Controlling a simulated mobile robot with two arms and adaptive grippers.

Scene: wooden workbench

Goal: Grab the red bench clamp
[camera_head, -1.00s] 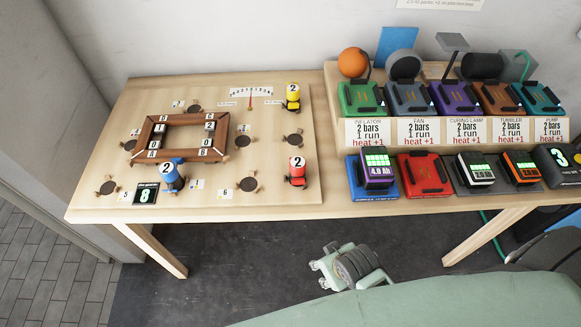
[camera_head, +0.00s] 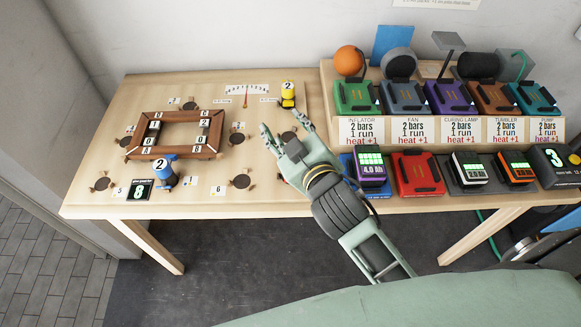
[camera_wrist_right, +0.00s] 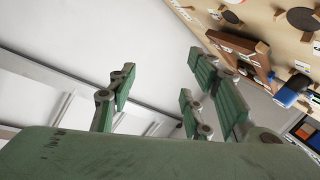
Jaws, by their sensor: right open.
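The red bench clamp does not show in the head view now; my right gripper and wrist cover the right part of the game board where it stood. My right gripper (camera_head: 284,130) is open and empty, its fingers pointing up and left over the board's right side. In the wrist view, its green fingers (camera_wrist_right: 160,95) are spread, with nothing between them. The red clamp cannot be made out there. The yellow clamp (camera_head: 288,96) stands at the back right of the board. The blue clamp (camera_head: 164,174) stands at the front, near the wooden frame. My left gripper is not in view.
The wooden frame (camera_head: 180,146) lies on the board's left half, among several dark round pads. Right of my gripper stand battery packs, the nearest a purple one (camera_head: 371,170), and a red charger base (camera_head: 417,175). A shelf of devices (camera_head: 460,128) is behind them.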

